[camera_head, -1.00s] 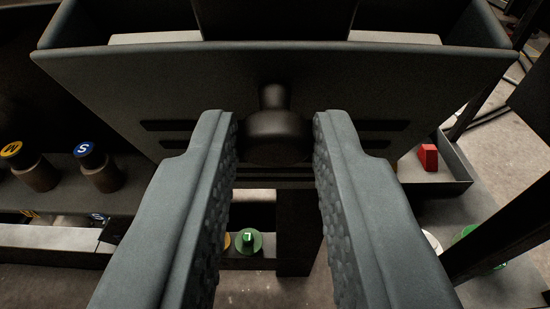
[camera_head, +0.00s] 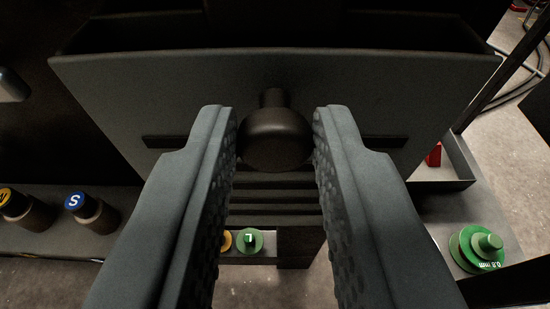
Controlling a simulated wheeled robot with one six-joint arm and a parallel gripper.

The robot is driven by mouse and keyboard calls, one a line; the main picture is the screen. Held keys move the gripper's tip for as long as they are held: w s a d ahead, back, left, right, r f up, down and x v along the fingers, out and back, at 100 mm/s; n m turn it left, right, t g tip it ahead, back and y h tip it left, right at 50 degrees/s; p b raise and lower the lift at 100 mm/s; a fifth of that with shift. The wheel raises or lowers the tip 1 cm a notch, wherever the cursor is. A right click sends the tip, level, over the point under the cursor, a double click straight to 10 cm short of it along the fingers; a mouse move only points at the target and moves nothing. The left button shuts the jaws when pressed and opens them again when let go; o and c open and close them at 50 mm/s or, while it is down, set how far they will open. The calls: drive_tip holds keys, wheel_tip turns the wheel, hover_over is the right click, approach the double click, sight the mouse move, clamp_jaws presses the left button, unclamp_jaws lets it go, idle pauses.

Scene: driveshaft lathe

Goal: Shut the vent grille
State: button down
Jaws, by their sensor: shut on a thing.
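The vent grille (camera_head: 275,75) is a dark grey panel with horizontal slots, facing me across the upper half of the view. Its top edge stands out from a dark opening behind it, so it is tilted open. A round black knob (camera_head: 274,140) sticks out from its middle. My gripper (camera_head: 275,138) is shut on the knob, with one textured finger at each side of it. The fingers hide parts of the grille's lower left and lower right.
Capped cylinders marked with letters (camera_head: 92,212) stand on a ledge at the lower left. A green round piece (camera_head: 476,248) is at the lower right, and a red block (camera_head: 433,155) sits in a tray to the right. A smaller green piece (camera_head: 249,241) lies below the knob.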

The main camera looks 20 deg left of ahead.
drive_tip(key=shift+w+r, duration=0.25)
drive_tip(key=shift+r, duration=0.3)
drive_tip(key=c, duration=1.3)
unclamp_jaws()
drive_tip(key=shift+o, duration=0.3)
drive_tip(key=shift+f, duration=0.2)
drive_tip(key=shift+s, duration=0.15)
drive_tip(key=shift+s+d, duration=0.1)
drive_tip(key=shift+s, duration=0.15)
drive_tip(key=v, duration=1.6)
drive_tip(key=shift+s, duration=0.3)
